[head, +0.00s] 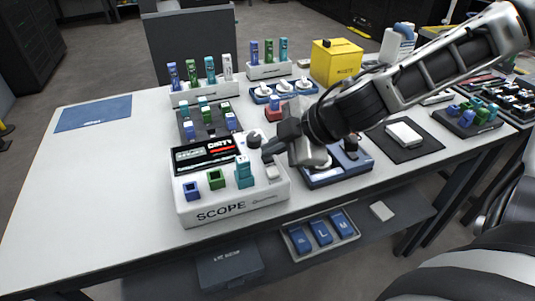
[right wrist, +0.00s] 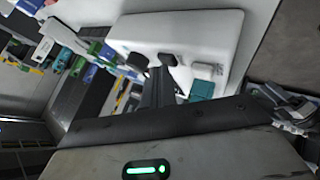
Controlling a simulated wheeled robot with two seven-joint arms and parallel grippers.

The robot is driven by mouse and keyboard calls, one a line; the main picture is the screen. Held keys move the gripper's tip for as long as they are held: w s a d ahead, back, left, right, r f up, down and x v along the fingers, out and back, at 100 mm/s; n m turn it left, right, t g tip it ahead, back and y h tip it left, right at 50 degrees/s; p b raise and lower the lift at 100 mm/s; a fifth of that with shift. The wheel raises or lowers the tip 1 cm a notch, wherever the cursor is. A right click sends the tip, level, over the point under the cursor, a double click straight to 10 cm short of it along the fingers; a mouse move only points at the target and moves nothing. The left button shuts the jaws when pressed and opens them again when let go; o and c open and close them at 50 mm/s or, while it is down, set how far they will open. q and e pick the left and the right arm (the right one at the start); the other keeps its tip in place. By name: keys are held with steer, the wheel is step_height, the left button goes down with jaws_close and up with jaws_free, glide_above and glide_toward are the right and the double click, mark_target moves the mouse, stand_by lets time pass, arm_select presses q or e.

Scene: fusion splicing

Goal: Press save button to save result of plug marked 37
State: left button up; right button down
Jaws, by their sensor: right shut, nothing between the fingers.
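The white SCOPE unit (head: 232,206) sits near the front edge of the table, with a lit screen (head: 205,155) on its top. A teal plug (head: 243,173) stands upright in the unit, right of a blue port (head: 192,190) and a green port (head: 215,179); no number on it is legible. My right gripper (head: 266,152) is shut and empty above the unit's right part, beside a small dark knob (head: 254,141). In the right wrist view its dark fingers (right wrist: 162,75) reach over the white unit (right wrist: 205,30). I cannot tell whether they touch it. My left gripper is out of view.
Racks of coloured plugs (head: 206,90) stand behind the unit. A yellow waste box (head: 336,62) stands at the back. A blue-based device (head: 338,178) stands right of the unit, partly behind my arm. The table's left side is clear except for a blue mat (head: 94,112).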

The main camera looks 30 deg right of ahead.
mark_target(273, 159)
steer(key=shift+r+p, duration=0.75)
steer(key=shift+r, duration=0.05)
step_height(273, 159, up, 5)
steer(key=p, duration=0.5)
steer(key=shift+r, duration=0.1)
stand_by(0.5)
